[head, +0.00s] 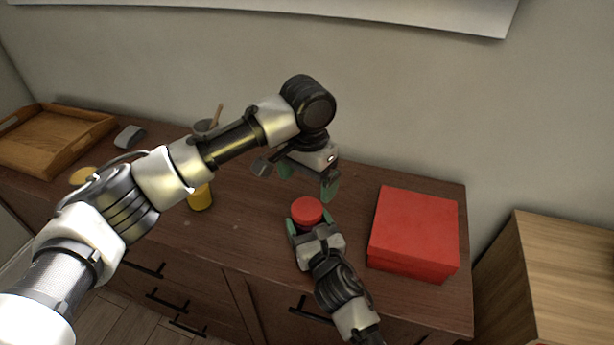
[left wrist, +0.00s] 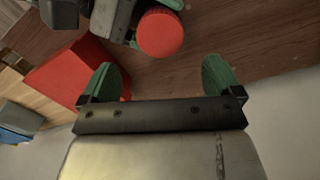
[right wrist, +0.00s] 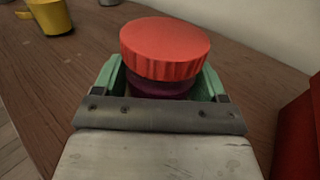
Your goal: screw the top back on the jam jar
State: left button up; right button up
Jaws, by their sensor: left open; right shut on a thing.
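The jam jar (right wrist: 160,90) is dark purple and stands upright between the fingers of my right gripper (right wrist: 158,86), which is shut on it. Its red top (right wrist: 165,47) rests on the jar's mouth; I cannot tell whether it is tight. The red top also shows in the head view (head: 307,210) and in the left wrist view (left wrist: 160,32). The fingers and the top hide most of the jar. My left gripper (head: 307,180) is open and empty, above and behind the jar. In the left wrist view, its fingers (left wrist: 161,78) are apart from the top.
A red box (head: 415,228) stands on the dark wooden cabinet (head: 245,240), close to the right of my right gripper. A yellow mug (head: 201,198) stands to the left, partly behind my left arm. A wooden tray (head: 85,131) and a grey object (head: 130,136) lie at the far left.

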aim_at(307, 208)
pick_arm(q)
jog(key=n, duration=0.4)
jog(key=shift+r, duration=0.15)
jog(key=shift+f, duration=4.05)
jog(key=shift+c, duration=0.3)
jog(key=c, duration=0.9)
jog(key=shift+o, duration=0.2)
jog(key=m, duration=0.5)
jog(key=o, duration=1.1)
jog(key=shift+c, duration=0.2)
